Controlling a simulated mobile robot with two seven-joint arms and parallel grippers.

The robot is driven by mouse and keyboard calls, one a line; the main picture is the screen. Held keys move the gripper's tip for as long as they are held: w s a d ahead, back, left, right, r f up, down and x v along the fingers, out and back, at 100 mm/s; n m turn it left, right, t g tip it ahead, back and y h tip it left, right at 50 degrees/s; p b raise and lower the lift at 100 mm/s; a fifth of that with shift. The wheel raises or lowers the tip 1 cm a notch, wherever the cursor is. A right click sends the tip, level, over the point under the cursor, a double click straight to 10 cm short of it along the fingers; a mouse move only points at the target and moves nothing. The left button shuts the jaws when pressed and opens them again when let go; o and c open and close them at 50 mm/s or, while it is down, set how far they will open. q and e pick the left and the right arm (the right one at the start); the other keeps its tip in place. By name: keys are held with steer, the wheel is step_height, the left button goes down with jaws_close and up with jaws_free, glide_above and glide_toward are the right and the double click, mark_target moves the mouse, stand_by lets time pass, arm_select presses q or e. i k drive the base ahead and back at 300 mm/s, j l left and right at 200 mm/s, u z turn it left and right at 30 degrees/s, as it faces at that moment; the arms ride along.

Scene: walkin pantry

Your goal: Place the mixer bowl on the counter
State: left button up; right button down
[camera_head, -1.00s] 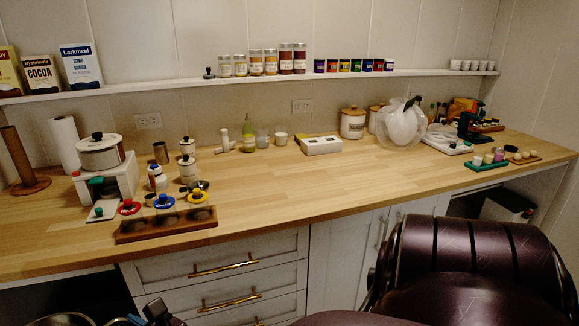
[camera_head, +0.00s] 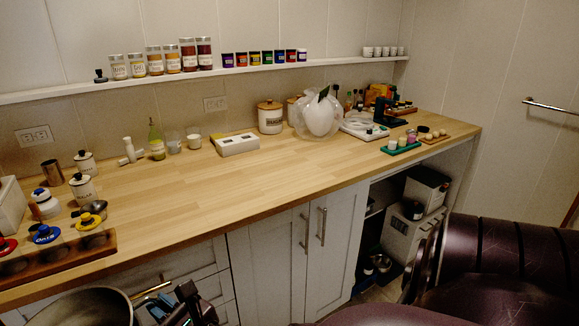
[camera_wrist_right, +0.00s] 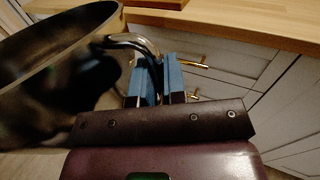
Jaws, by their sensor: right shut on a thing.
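The mixer bowl (camera_head: 80,308) is a large dark metal bowl, partly cut off at the bottom left of the head view. It also fills the left of the right wrist view (camera_wrist_right: 50,75). My right gripper (camera_head: 182,306) is shut on the bowl's curved metal handle, with its blue fingertips (camera_wrist_right: 158,78) on either side. The bowl hangs in front of the drawers, near the front edge of the wooden counter (camera_head: 215,200). My left gripper is not in view.
A white box (camera_head: 237,144), sugar canister (camera_head: 270,118) and clear rounded container (camera_head: 317,117) stand at the back. The counter's middle front is clear. An open lower bay (camera_head: 385,225) holds appliances.

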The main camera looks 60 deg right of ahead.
mark_target(274, 168)
steer(key=l+z, duration=0.9)
steer(key=l, duration=0.5)
